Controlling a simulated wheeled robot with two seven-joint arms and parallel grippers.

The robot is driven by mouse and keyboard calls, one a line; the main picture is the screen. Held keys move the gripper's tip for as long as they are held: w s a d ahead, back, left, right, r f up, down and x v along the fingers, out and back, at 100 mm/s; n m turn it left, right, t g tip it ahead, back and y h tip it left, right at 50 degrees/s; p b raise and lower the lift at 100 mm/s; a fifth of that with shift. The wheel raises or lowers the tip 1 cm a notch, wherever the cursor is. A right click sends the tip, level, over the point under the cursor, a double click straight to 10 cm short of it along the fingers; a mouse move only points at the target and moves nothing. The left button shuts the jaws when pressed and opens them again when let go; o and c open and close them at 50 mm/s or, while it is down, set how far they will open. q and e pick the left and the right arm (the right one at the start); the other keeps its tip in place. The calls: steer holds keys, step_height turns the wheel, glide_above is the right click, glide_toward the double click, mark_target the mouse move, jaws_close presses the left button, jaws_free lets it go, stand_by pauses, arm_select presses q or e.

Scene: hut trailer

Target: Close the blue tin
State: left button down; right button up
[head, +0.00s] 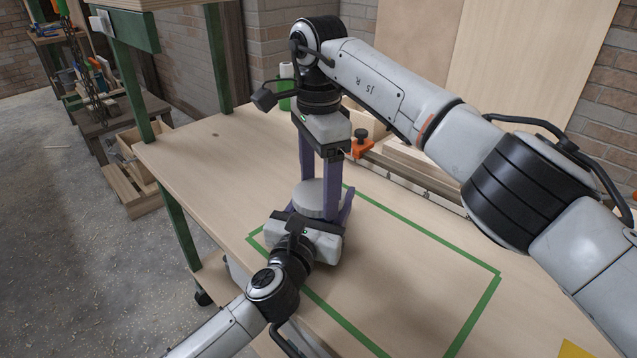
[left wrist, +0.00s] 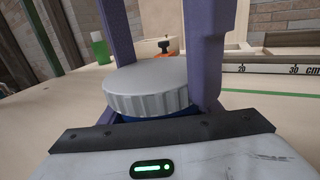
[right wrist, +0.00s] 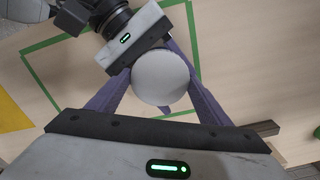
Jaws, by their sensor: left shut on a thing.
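The blue tin (left wrist: 158,116) shows only as a narrow blue strip in the left wrist view; my left gripper hides most of it. A round grey lid (head: 317,199) with a ridged rim sits level at the tin's top; it also shows in the left wrist view (left wrist: 148,86) and from above in the right wrist view (right wrist: 160,77). My left gripper (head: 318,215) is low over the table, shut on the tin. My right gripper (head: 320,185) points down from above, its purple fingers at the lid's sides. I cannot tell whether they press on it.
Green tape (head: 400,227) marks a rectangle on the wooden table (head: 220,165). A green bottle (head: 286,84), an orange clamp (head: 359,143) and a ruler (head: 410,182) lie towards the back. A yellow piece (head: 573,349) is at the front right. The taped middle is clear.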

steer(key=c, duration=0.4)
steer(key=o, duration=1.1)
steer(key=shift+o, duration=0.2)
steer(key=shift+r, duration=0.15)
steer(key=shift+r, duration=2.15)
step_height(320, 180, up, 4)
steer(key=n, duration=0.4)
steer(key=shift+f+n, duration=0.25)
steer(key=shift+n, duration=0.05)
